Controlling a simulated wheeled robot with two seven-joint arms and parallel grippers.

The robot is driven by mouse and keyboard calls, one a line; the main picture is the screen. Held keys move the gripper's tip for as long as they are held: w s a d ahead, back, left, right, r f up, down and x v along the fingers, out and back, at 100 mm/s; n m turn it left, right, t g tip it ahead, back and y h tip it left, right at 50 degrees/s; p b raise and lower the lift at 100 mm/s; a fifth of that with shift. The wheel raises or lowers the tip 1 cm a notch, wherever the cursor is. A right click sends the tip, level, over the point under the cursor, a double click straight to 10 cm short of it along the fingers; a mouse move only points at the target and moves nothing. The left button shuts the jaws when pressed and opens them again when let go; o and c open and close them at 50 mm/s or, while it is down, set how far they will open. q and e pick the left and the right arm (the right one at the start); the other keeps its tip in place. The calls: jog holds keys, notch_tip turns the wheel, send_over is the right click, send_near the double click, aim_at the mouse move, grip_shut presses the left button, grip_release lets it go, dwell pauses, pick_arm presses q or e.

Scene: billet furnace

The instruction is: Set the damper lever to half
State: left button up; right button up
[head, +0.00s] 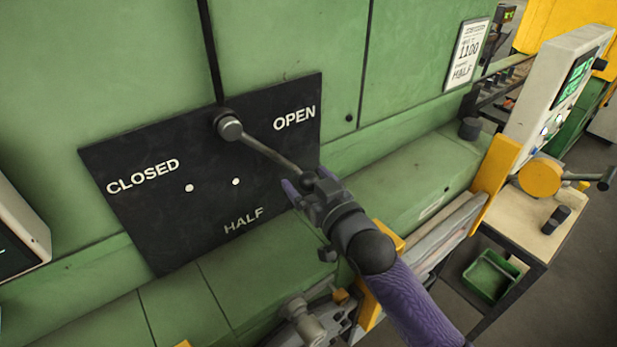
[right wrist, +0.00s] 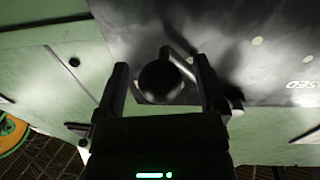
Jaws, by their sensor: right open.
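The damper lever (head: 268,150) is a grey rod on a round hub, mounted on a black plate (head: 150,215) marked CLOSED, OPEN and HALF. It slants down to the right from the hub, passing below the OPEN label and above and right of the HALF label. My right gripper (head: 304,188) is at the lever's outer end. In the right wrist view the dark round knob (right wrist: 160,82) sits between the two open fingers, with a gap visible at its sides. The fingers partly hide the knob in the head view. My left gripper is not in view.
Two white dots (head: 236,181) mark the plate. A notice (head: 467,54) on the green wall reads 1100 and HALF. A green ledge (head: 400,185) runs below the plate. At right stand a control panel (head: 550,95) and a bench with a green tray (head: 492,275).

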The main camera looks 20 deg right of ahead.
jog(key=shift+w, duration=0.1)
grip_shut()
dwell(0.3)
